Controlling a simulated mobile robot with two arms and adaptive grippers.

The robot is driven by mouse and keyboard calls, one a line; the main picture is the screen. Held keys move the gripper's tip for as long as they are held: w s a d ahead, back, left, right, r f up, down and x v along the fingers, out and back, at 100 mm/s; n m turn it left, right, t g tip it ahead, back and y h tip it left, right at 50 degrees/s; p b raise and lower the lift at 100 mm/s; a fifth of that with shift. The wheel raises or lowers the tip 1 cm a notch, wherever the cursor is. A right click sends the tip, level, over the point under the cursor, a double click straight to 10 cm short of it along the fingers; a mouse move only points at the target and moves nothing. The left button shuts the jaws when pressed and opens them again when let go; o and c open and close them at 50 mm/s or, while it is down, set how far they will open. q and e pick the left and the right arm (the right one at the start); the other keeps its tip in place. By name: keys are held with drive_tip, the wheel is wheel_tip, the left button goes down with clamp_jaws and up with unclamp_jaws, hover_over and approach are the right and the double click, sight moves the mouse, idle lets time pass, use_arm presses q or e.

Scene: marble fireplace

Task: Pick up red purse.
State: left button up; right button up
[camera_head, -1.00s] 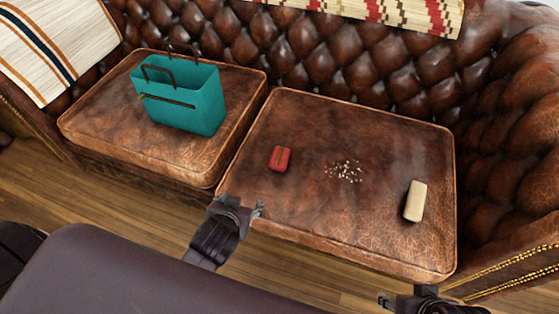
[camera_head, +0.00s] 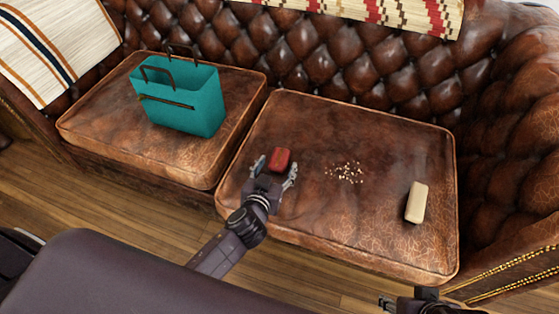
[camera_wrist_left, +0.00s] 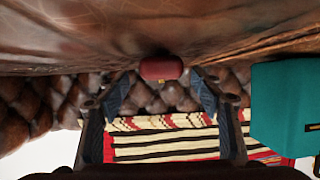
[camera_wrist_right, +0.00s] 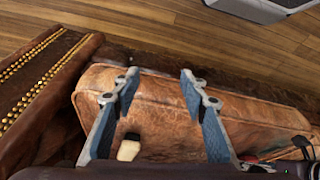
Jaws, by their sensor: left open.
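The small red purse (camera_head: 280,158) lies on the right seat cushion of the brown leather sofa. My left gripper (camera_head: 275,170) is open just in front of it, with a finger toward each side. In the left wrist view the purse (camera_wrist_left: 161,69) shows between and beyond the open fingers (camera_wrist_left: 161,92), with a small gold spot on it. I see no contact. My right gripper (camera_wrist_right: 157,80) is open and empty in the right wrist view. Only a little of it shows at the bottom edge of the head view.
A teal handbag (camera_head: 190,105) stands on the left cushion (camera_head: 95,125). Small pale crumbs (camera_head: 346,172) and a cream block-like object (camera_head: 416,202) lie on the right cushion (camera_head: 330,225). The tufted backrest (camera_head: 330,60) rises behind.

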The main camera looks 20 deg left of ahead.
sight(278, 161)
use_arm(q)
drive_tip(key=x, duration=0.3)
drive_tip(key=shift+w+a+f, duration=0.1)
use_arm(e)
drive_tip(key=w, duration=0.1)
drive_tip(key=w+t, duration=0.1)
drive_tip(key=w, duration=0.1)
drive_tip(key=w+a+r+t, duration=0.1)
drive_tip(key=shift+w+a+y, duration=0.1)
drive_tip(key=shift+w+y, duration=0.15)
drive_tip(key=shift+y, duration=0.05)
use_arm(q)
drive_tip(key=shift+c, duration=0.3)
drive_tip(key=c, duration=1.2)
drive_tip(key=shift+r, duration=0.25)
use_arm(e)
drive_tip(key=shift+s, duration=0.1)
